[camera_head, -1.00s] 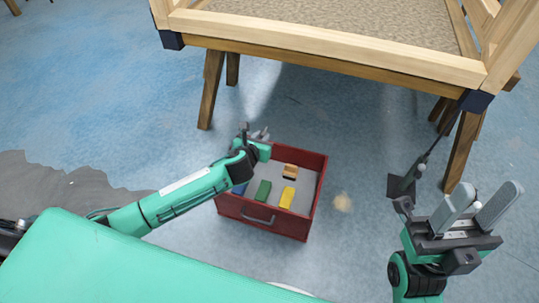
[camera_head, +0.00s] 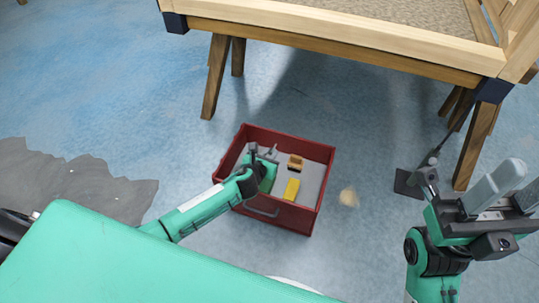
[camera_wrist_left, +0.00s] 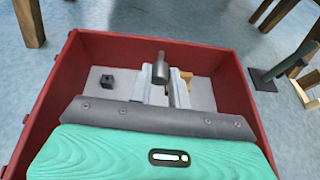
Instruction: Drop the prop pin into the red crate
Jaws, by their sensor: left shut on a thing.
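The red crate (camera_head: 283,217) stands on the floor, open at the top; its red wall also shows in the left wrist view (camera_wrist_left: 65,85). My left gripper (camera_head: 263,153) is over the crate's left part, within its outline. In the left wrist view its two pale fingers (camera_wrist_left: 160,90) are shut on the prop pin (camera_wrist_left: 160,68), a dark grey cylinder that points away from the gripper. The pin's lower part is hidden between the fingers. My right gripper (camera_head: 508,190) is at the right with its fingers apart and nothing between them.
A small dark block (camera_wrist_left: 108,81) shows there too. A wooden frame on legs (camera_head: 340,45) stands behind.

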